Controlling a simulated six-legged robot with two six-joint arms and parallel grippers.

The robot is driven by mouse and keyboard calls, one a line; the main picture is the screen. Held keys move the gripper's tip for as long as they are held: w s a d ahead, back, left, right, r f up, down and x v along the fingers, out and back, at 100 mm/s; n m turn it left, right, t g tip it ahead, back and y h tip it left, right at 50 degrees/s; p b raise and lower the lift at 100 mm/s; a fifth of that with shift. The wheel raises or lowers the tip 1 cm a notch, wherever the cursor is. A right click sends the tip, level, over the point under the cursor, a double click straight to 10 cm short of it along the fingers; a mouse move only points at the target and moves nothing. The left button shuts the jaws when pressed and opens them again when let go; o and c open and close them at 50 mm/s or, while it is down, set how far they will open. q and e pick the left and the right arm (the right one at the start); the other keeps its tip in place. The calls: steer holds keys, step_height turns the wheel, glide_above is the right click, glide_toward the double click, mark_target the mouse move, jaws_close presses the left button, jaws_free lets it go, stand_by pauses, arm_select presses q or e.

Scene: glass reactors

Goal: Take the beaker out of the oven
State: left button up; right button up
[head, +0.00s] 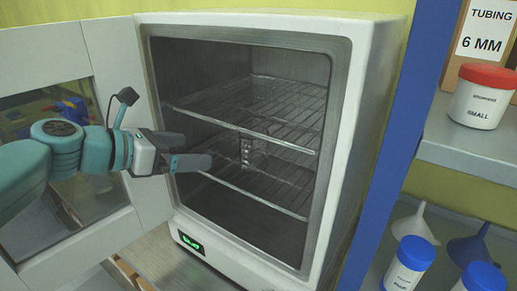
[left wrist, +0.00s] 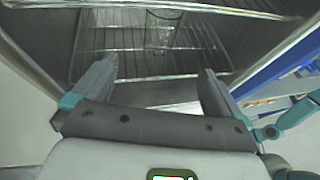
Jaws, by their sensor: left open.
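The oven (head: 350,120) stands open, its door (head: 115,70) swung out to the left. A clear glass beaker (head: 247,150) stands on the lower wire rack (head: 275,190), partly seen behind the front bar of the upper rack (head: 245,131). The beaker also shows faintly in the left wrist view (left wrist: 160,32), ahead and roughly centred between the fingers. My left gripper (head: 193,150) is open and empty at the oven's mouth, left of the beaker and apart from it; it also shows in the left wrist view (left wrist: 158,68). My right gripper is not in view.
A blue post (head: 405,110) rises right of the oven. Shelves beside it hold a red-lidded jar (head: 482,97), a tubing box (head: 485,40), blue-capped bottles (head: 410,262) and funnels (head: 415,224). Both racks are otherwise clear where visible. A green display (head: 190,242) glows below the oven opening.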

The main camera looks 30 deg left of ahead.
arm_select(q)
glide_toward(242, 151)
steer(key=p+x, duration=0.2)
steer(key=x, duration=0.8)
steer(key=shift+w+d+f, duration=0.1)
steer(key=shift+w+f, duration=0.05)
steer(key=shift+w, duration=0.15)
steer(key=shift+w+d+f, duration=0.15)
steer(key=shift+w+d, duration=0.15)
steer(key=shift+w, duration=0.05)
steer(key=shift+s+a, duration=0.1)
steer(key=shift+s, duration=0.05)
steer(key=c, duration=0.3)
steer(key=shift+s+a, duration=0.1)
steer(key=c, duration=0.8)
steer(key=shift+w, duration=0.2)
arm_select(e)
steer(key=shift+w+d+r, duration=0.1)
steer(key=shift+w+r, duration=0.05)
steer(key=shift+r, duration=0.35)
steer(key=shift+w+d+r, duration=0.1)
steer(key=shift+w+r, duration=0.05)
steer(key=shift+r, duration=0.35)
